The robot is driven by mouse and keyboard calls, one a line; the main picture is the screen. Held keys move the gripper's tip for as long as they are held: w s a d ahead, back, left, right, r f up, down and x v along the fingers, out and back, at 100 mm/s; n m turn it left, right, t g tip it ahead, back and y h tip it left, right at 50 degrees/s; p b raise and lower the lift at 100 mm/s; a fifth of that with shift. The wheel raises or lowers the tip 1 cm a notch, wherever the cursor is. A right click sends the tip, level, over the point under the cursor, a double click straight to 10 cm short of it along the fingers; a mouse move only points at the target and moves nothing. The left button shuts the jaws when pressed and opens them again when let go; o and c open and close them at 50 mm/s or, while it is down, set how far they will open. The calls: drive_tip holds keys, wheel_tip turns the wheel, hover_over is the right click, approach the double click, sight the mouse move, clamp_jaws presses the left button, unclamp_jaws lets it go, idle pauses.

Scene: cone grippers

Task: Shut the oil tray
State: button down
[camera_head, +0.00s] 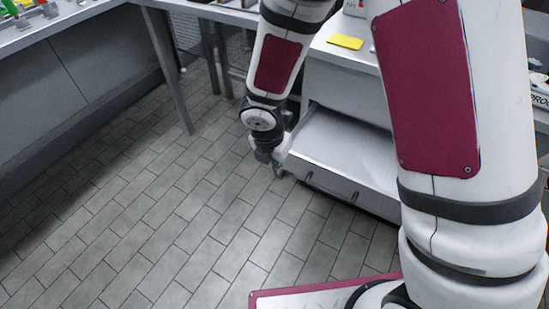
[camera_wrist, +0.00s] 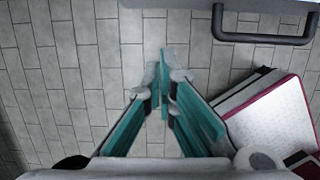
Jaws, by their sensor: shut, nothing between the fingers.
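The oil tray (camera_head: 345,146) is a wide, pale, shallow drawer standing out from the front of a grey-white cabinet, so it is open. Its front runs along the lower edge in the head view. My gripper (camera_head: 277,168) is beside the tray's front left corner, pointing down; I cannot tell whether it touches it. In the wrist view my teal fingers (camera_wrist: 162,85) come together with nothing between them. A dark bar handle (camera_wrist: 262,39) shows at the upper right there, apart from the fingertips. Part of the tray is hidden behind my arm in the head view.
The cabinet (camera_head: 340,75) stands behind the tray, with a yellow item (camera_head: 345,42) on top. A counter (camera_head: 70,15) runs along the left. The tiled floor (camera_head: 150,205) is clear left of the tray. My white, magenta-edged base (camera_wrist: 270,115) is close by.

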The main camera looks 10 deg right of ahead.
drive_tip(key=w+d, duration=0.1)
drive_tip(key=w+f, duration=0.1)
drive_tip(key=w+d+f, duration=0.1)
drive_tip(key=shift+w+d+f+b, duration=0.1)
drive_tip(key=shift+w+d+b, duration=0.2)
drive_tip(key=shift+w+d, duration=0.05)
drive_tip(key=w+d+p, duration=0.2)
drive_tip(key=w+d, duration=0.2)
drive_tip(key=w, duration=0.1)
drive_tip(key=w+d+p, duration=0.2)
drive_tip(key=w+d, duration=0.2)
drive_tip(key=w, duration=0.1)
drive_tip(key=w+d+p, duration=0.3)
drive_tip(key=w, duration=0.3)
drive_tip(key=shift+d, duration=0.4)
